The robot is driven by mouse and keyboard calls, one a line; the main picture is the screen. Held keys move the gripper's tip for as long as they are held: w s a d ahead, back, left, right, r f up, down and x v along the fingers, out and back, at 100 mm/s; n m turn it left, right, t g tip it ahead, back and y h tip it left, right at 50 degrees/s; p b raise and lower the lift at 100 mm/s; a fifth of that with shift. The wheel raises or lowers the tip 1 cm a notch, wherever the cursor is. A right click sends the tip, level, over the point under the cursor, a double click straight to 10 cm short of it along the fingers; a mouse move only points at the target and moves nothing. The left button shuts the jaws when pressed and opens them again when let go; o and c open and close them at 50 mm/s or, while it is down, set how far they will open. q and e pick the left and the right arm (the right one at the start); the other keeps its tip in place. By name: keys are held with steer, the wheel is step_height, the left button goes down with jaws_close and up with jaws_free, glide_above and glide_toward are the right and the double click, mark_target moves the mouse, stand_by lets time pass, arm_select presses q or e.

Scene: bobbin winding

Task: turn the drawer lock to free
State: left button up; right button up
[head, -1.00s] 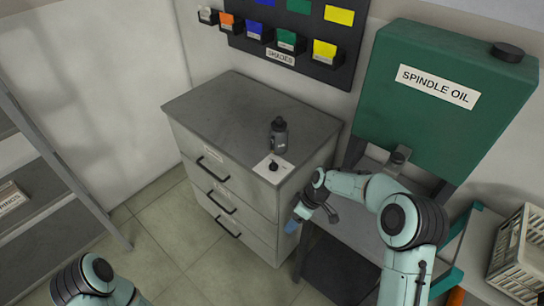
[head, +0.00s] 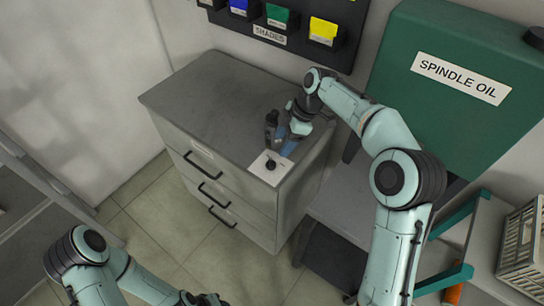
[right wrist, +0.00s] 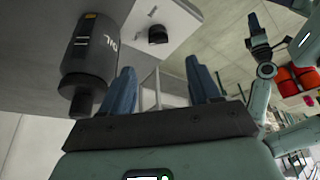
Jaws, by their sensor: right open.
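The drawer lock is a small black knob (head: 270,165) on a white plate (head: 282,172) at the front right corner of the grey cabinet top. In the right wrist view the knob (right wrist: 158,34) stands beyond my fingertips, clear of them. The plate's markings are too small to read. My right gripper (head: 289,148) is open and empty, low over the cabinet top, just behind the plate. In its wrist view the blue fingers (right wrist: 160,85) are spread apart. My left gripper (head: 203,299) is partly cut off at the bottom edge; its jaws are unclear.
A dark oil bottle (head: 271,127) stands close beside my right gripper; it also shows in the right wrist view (right wrist: 92,55). The cabinet (head: 215,100) has three shut drawers. A green spindle oil tank (head: 455,110) stands to the right. The cabinet top's left side is clear.

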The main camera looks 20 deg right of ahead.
mark_target(270, 161)
steer(key=x, duration=0.8)
steer(key=shift+w+a+f+b, duration=0.1)
steer(key=shift+a+f+b, duration=0.05)
steer(key=shift+f+b, duration=0.2)
steer(key=c, duration=1)
